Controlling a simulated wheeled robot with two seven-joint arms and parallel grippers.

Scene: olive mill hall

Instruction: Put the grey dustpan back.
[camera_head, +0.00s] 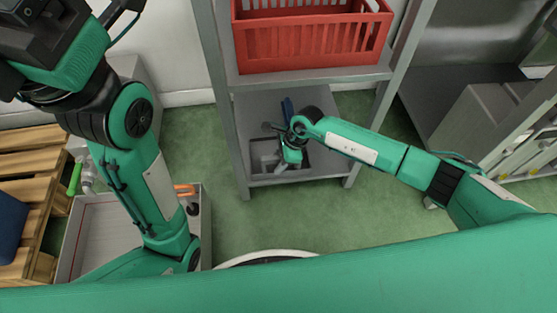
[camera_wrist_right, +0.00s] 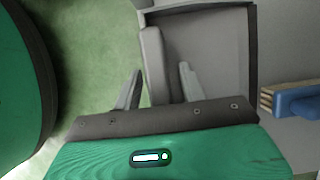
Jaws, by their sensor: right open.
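The grey dustpan (camera_head: 264,152) lies on the low shelf board of the metal rack, partly hidden by my right arm. In the right wrist view the dustpan (camera_wrist_right: 212,52) shows as a shallow grey pan with a raised handle part (camera_wrist_right: 153,62). My right gripper (camera_head: 284,166) is down at the dustpan. In the wrist view my right gripper (camera_wrist_right: 158,85) has its fingers apart, one on each side of the handle part. Whether a finger touches it I cannot tell. My left arm rises at the left of the head view, its gripper out of sight.
A blue brush (camera_wrist_right: 295,103) lies beside the dustpan on the low board (camera_head: 325,170). A red crate (camera_head: 310,40) stands on the shelf above. Rack posts (camera_head: 228,110) flank the opening. A grey bin (camera_head: 85,235) and wooden pallet (camera_head: 30,150) are at left.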

